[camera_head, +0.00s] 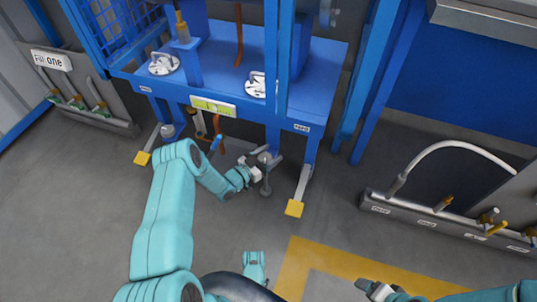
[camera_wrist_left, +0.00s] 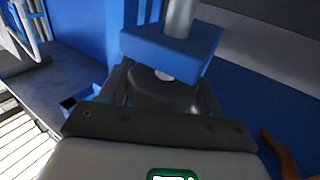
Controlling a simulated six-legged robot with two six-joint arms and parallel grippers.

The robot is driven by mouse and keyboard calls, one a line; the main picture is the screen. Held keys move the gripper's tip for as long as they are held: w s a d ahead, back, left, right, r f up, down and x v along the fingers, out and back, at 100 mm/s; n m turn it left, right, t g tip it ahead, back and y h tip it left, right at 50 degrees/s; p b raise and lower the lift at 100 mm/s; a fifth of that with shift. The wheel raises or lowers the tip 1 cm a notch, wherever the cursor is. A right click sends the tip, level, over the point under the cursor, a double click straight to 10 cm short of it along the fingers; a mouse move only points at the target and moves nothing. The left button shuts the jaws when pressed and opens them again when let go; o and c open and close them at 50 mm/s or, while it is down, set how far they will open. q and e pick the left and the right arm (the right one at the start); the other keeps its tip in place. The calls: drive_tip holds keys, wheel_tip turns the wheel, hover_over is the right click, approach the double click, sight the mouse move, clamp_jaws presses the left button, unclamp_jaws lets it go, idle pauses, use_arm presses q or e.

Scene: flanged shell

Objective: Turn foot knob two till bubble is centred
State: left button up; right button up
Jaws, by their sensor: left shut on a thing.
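The blue frame (camera_head: 240,120) stands on feet with knobs. My left gripper (camera_head: 262,162) is shut on the grey foot knob (camera_head: 265,158) under the frame's front right corner. In the left wrist view the dark round knob (camera_wrist_left: 165,88) sits between the fingers, below a blue block and a grey rod. Another foot knob (camera_head: 168,131) is at the front left. The yellow-green bubble level (camera_head: 213,107) is on the frame's front edge; its bubble is too small to place. My right gripper (camera_head: 375,290) is low at the right, away from the frame; its opening is unclear.
Yellow-ended legs (camera_head: 294,207) stick out from the frame near my left gripper. A grey rack with a white hose (camera_head: 450,147) and brass fittings stands at the right. A panel marked "Fill one" (camera_head: 51,60) is at the left. The floor in front is clear, with yellow marking.

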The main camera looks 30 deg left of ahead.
use_arm(q)
drive_tip(key=shift+h, duration=0.3)
drive_tip(key=o, duration=1)
drive_tip(key=shift+c, duration=0.2)
